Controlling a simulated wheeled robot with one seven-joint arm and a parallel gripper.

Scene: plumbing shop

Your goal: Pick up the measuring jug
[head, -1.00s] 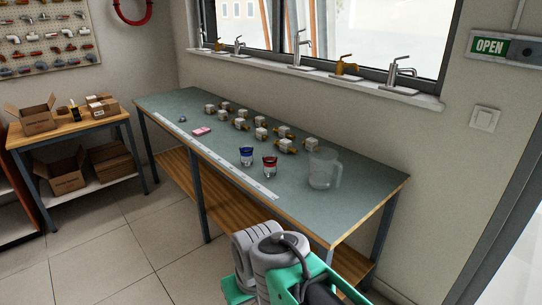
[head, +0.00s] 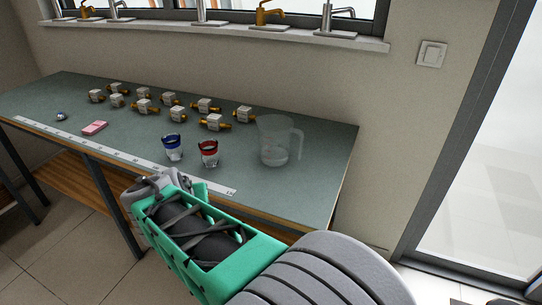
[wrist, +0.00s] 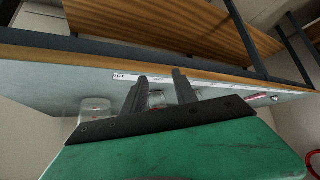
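The measuring jug (head: 275,142) is clear and stands upright near the right end of the workbench, its handle to the right in the head view. It also shows in the wrist view, as a pale see-through shape (wrist: 93,106) left of the fingers, partly cut off by the gripper body. My gripper (wrist: 160,78) is open, with a gap between its two dark fingers and nothing seen held. It is apart from the jug. In the head view my arm reaches along the front of the bench and the fingers are hidden.
Several brass-ended valves (head: 213,122) are behind. A window sill (head: 230,36) runs above.

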